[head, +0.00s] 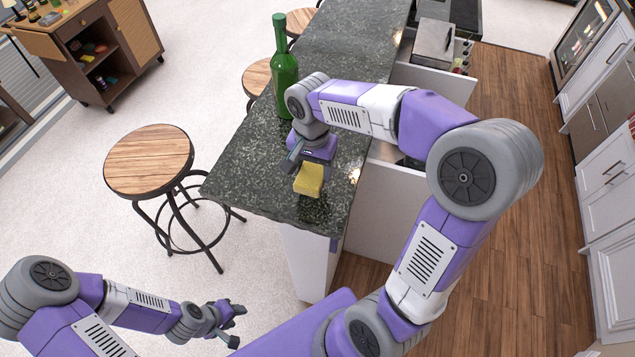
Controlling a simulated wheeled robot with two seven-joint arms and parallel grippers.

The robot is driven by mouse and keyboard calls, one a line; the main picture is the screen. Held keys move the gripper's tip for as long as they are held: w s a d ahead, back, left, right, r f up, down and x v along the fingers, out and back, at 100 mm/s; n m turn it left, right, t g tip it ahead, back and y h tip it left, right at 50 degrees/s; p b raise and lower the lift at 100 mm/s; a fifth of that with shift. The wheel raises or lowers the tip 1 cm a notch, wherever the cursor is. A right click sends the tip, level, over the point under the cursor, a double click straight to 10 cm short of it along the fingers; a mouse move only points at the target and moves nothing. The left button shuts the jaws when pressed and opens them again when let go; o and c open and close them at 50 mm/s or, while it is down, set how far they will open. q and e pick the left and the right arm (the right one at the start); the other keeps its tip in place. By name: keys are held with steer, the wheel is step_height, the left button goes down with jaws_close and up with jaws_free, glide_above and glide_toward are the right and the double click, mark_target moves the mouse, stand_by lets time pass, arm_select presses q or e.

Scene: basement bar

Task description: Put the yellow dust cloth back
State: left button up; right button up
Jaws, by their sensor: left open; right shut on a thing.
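The yellow dust cloth (309,180) is a small yellow block-like piece at the near end of the dark stone bar counter (262,190). My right gripper (303,166) is shut on it, with the arm reaching in from the right. I cannot tell whether the cloth touches the counter top or is just above it. My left gripper (232,325) is open and empty, low at the bottom left over the pale floor, away from the counter.
A tall green bottle (284,75) stands on the counter just behind my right gripper. A wooden stool (150,160) stands left of the counter. A brown cart (100,45) holds small items at the top left. White cabinets (608,170) line the right side.

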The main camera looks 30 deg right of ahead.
mark_target(313, 179)
steer(key=shift+f, duration=2.55)
steer(key=shift+b, duration=0.3)
steer(key=shift+f, duration=0.25)
steer(key=o, duration=1.1)
steer(key=shift+r, duration=0.1)
steer(key=shift+r, duration=0.15)
steer(key=shift+r, duration=0.3)
step_height(313, 179, up, 12)
steer(key=shift+f+p, duration=0.25)
steer(key=shift+p, duration=0.65)
